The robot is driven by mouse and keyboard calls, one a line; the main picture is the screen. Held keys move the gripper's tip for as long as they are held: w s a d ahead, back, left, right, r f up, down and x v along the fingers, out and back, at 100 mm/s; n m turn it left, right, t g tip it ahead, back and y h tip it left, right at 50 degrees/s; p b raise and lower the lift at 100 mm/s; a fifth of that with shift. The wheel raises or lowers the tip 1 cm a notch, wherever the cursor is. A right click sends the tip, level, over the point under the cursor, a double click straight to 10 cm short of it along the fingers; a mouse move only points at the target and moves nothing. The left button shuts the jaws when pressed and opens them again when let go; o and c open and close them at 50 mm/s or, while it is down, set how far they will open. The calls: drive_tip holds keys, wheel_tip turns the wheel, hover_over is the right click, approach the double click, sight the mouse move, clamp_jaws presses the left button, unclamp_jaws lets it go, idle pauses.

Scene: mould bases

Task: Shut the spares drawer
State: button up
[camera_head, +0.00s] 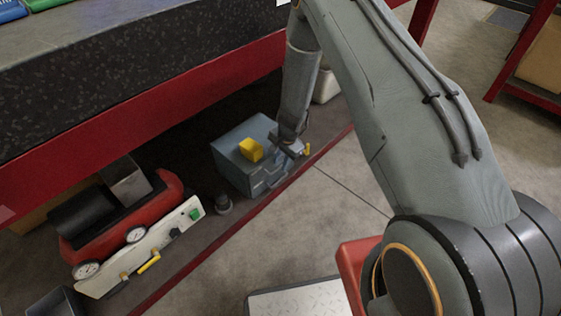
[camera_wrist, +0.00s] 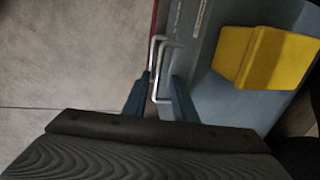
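A small blue-grey drawer unit (camera_head: 240,166) stands on the shelf under the workbench, with a yellow block (camera_head: 251,149) on its top. In the wrist view the unit's grey-blue surface (camera_wrist: 222,100) fills the right, with the yellow block (camera_wrist: 268,57) on it. Light metal handles (camera_wrist: 156,62) stick out from its front. My gripper (camera_head: 292,149) is at the right front side of the unit. In the wrist view its two dark blue fingers (camera_wrist: 160,80) are apart, one on either side of the handle bars. How far any drawer stands out is unclear.
The bench's red edge beam (camera_head: 150,99) runs above. A whitish bin (camera_head: 326,88) stands behind my arm.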

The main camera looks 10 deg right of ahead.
wheel_tip(320, 180, up, 8)
drive_tip(key=s+p, duration=0.1)
drive_tip(key=shift+d+f, duration=0.15)
drive_tip(key=shift+d, duration=0.25)
